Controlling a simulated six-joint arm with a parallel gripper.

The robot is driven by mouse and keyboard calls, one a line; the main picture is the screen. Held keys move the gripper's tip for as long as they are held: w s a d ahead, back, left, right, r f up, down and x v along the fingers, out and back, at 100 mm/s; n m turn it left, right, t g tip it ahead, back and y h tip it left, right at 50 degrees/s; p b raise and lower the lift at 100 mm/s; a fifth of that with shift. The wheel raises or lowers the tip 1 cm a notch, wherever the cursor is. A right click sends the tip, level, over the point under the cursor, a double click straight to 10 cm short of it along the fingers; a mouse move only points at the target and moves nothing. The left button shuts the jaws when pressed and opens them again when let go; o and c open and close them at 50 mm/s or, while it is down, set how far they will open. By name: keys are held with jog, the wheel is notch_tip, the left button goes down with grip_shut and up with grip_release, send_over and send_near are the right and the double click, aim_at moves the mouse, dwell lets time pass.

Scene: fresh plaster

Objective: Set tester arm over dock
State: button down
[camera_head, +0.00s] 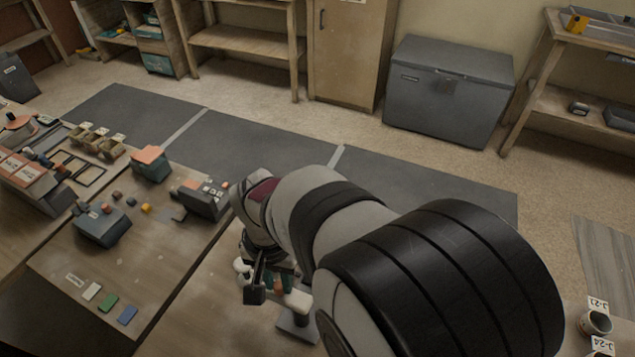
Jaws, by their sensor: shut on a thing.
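My gripper (258,284) is in the lower middle, below the end of my arm, and small in this view. It is shut on part of a small pale device, which I take to be the tester arm (297,300). This pale bar with a rounded end sits above a grey base (296,325) on the table. My wrist and arm hide much of the device, and the exact grip point is unclear. I cannot make out which part is the dock.
On the left table are a dark device (204,198), a grey box (103,226), an orange-topped bin (151,163) and white, green (107,303) and blue (128,315) tiles. A cup (597,323) with labels stands at lower right. My arm covers the middle right.

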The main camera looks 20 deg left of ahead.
jog(key=m, duration=0.1)
jog(key=w+m, duration=0.1)
jog(key=m, duration=0.2)
jog(key=shift+w+d, duration=0.15)
jog(key=shift+w, duration=0.1)
jog(key=shift+w+d+m, duration=0.4)
jog(key=shift+d+m, duration=0.2)
jog(key=shift+m, duration=1.7)
jog(key=shift+w+d+m, duration=0.45)
jog(key=shift+d+m, duration=0.15)
jog(key=shift+m, duration=1.7)
jog(key=shift+w+d+m, duration=0.4)
jog(key=shift+d+m, duration=0.2)
jog(key=shift+m, duration=1.7)
jog(key=shift+d, duration=0.1)
jog(key=c, duration=0.7)
grip_release()
